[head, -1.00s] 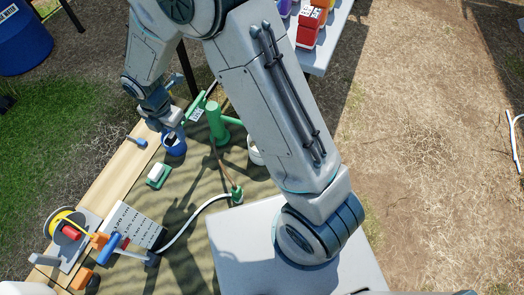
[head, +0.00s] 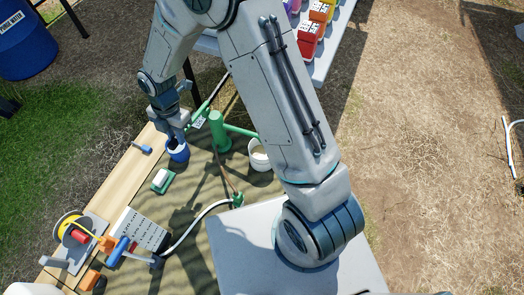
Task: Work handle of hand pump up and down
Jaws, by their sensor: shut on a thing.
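The green hand pump (head: 219,134) stands upright on the mat-covered table, with a green spout to its right. Its green handle (head: 200,119), with a white label, slopes down to the left beside the pump body. My gripper (head: 183,133) is at the handle's lower left end, shut on it as far as I can see. The fingers are small here and partly hidden by my own wrist. A blue cup (head: 178,152) stands just below my gripper in the picture; I cannot tell whether they touch.
A white bucket (head: 259,155) sits under the spout, partly behind my arm. A green-and-white block (head: 162,181), a white marked board (head: 137,232) and a yellow reel (head: 70,226) lie nearer.

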